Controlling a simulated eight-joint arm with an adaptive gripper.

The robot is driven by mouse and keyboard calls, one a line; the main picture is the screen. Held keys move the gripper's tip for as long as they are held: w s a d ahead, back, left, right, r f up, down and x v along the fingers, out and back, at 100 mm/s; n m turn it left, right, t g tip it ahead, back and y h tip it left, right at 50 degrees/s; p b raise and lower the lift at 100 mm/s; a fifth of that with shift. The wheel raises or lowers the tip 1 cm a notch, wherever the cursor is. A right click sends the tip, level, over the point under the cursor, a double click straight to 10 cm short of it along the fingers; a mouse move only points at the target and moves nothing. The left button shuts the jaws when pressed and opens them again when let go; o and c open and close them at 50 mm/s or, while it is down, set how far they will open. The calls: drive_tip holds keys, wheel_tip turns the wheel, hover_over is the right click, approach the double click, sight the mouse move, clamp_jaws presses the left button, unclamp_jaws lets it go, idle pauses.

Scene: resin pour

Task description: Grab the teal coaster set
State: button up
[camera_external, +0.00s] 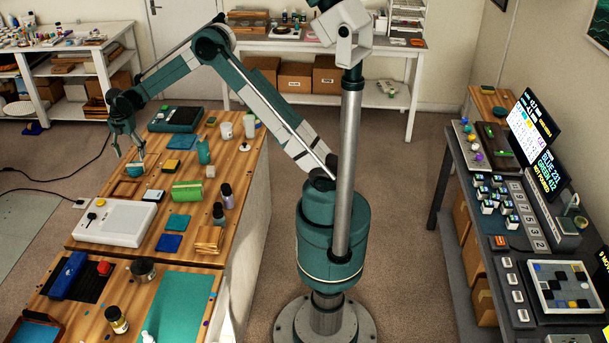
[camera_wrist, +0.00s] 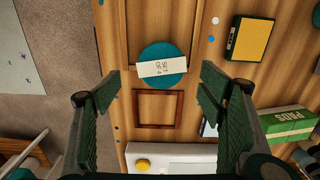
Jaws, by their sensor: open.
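The teal coaster set (camera_wrist: 163,49) is round, with a white band marked "SET OF 4" across it. It lies on the wooden bench in the upper middle of the wrist view, and it also shows in the external view (camera_external: 135,167). My gripper (camera_external: 129,152) is above it, pointing down. In the wrist view my gripper (camera_wrist: 158,92) has its two fingers spread wide, one on each side, with nothing between the tips. The coaster set lies a little beyond the fingertips in that view. I cannot tell the exact height gap.
A square wooden frame (camera_wrist: 137,109) lies close to the coaster set. A yellow-topped box (camera_wrist: 253,39) and a green PADS box (camera_wrist: 288,124) are to the right. A white device with a yellow button (camera_external: 115,223) stands nearer the front.

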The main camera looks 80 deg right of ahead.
sight(135, 165)
drive_tip(key=shift+f, duration=0.15)
drive_tip(key=shift+f, duration=1.2)
drive_tip(key=shift+f, duration=0.1)
drive_tip(key=shift+s+f, duration=0.15)
drive_tip(key=shift+f, duration=2.35)
drive_tip(key=shift+c, duration=0.6)
drive_tip(key=c, duration=1)
